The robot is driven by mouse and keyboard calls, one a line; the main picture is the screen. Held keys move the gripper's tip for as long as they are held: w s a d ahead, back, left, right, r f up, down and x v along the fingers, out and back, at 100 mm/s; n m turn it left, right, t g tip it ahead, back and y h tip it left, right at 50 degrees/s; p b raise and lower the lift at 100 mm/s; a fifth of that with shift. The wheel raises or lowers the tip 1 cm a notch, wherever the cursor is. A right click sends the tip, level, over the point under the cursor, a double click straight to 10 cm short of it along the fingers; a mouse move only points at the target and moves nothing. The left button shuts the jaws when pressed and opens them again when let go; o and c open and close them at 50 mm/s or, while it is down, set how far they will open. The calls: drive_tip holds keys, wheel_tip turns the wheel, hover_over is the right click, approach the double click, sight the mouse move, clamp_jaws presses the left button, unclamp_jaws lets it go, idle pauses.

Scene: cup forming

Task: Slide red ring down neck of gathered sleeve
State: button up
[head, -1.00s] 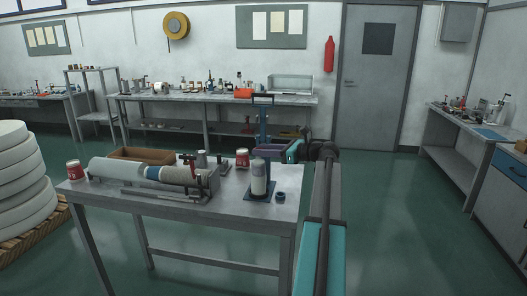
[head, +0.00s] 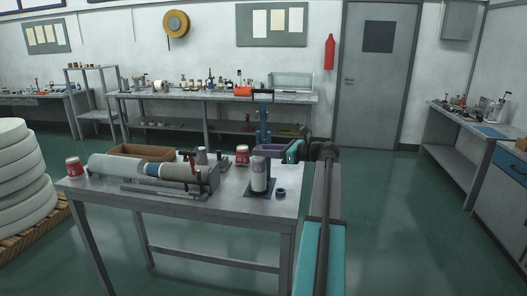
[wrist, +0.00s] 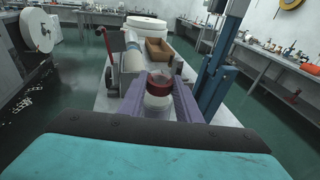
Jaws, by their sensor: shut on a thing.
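My gripper (wrist: 160,88) has purple fingers shut on a red ring (wrist: 161,80) in the wrist view. A pale rounded sleeve top (wrist: 157,100) shows just below the ring. I cannot tell how far the ring is around its neck.
A small blue ring (head: 281,192) lies beside the base. A blue column (wrist: 219,70) stands close by on the right in the wrist view.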

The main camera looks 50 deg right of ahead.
drive_tip(key=shift+f+b, duration=0.5)
drive_tip(key=shift+f, duration=0.25)
drive_tip(key=o, duration=1.1)
drive_tip(key=b+v, duration=0.2)
drive_tip(key=v, duration=1.1)
drive_tip(key=shift+s+b, duration=0.3)
drive_tip(key=shift+s, duration=0.05)
drive_tip(key=shift+d+r, duration=0.1)
drive_tip(key=shift+r, duration=0.1)
